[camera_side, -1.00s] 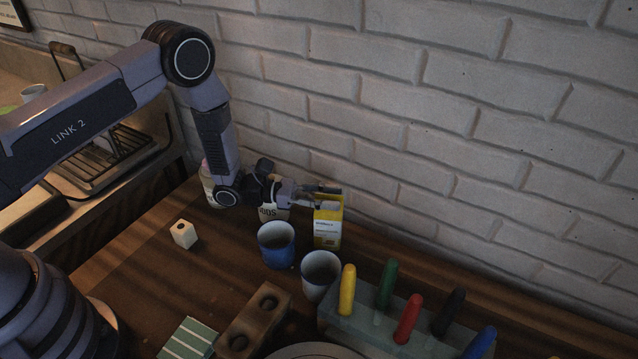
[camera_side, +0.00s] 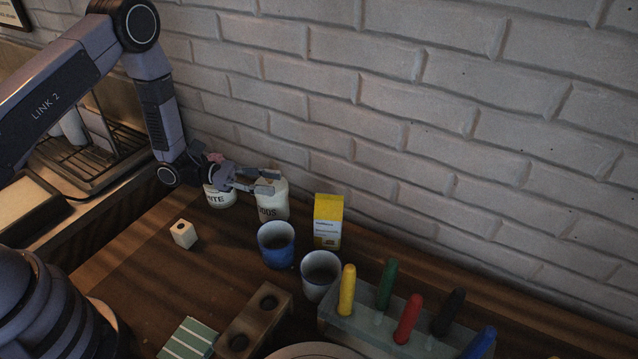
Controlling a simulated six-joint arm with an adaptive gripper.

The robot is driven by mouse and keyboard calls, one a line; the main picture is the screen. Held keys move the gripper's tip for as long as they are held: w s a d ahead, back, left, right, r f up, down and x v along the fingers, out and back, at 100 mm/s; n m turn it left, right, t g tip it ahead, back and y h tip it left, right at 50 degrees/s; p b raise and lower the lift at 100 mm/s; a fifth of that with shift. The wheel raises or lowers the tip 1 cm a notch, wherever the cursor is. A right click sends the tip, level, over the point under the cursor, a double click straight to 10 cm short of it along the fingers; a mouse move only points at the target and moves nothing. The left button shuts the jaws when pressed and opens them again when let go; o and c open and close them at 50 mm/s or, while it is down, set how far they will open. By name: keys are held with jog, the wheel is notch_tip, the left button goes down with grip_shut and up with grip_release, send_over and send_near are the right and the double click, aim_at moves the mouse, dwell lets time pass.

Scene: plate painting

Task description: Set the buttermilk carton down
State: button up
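The buttermilk carton (camera_side: 328,223), yellow with a white label, stands upright on the wooden table near the brick wall, behind the cups. My gripper (camera_side: 275,181) is to the left of the carton, apart from it, with its two fingers spread and nothing between them. It hovers in front of the top of a white jar (camera_side: 273,207) and hides part of it.
A blue cup (camera_side: 277,246) and a grey-white cup (camera_side: 320,275) stand in front of the carton. A second white jar (camera_side: 220,194) is behind my wrist. A rack of coloured pens (camera_side: 375,321), a brown holed block (camera_side: 252,322) and a small white cube (camera_side: 184,234) lie nearer.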

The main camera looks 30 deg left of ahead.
jog(key=s+r+m+g+y, duration=0.35)
jog(key=s+r+m, duration=0.25)
jog(key=r, duration=0.3)
jog(key=s+r+m+g+y, duration=0.2)
jog(key=s+r+m+g, duration=0.4)
jog(key=r, duration=0.3)
jog(key=s+a+r+m+t+y, duration=0.9)
jog(key=s+a+y, duration=0.2)
jog(key=s+a, duration=0.2)
jog(key=shift+s+a+r+y, duration=0.3)
jog(key=shift+s+a+y, duration=0.05)
jog(key=shift+a, duration=0.15)
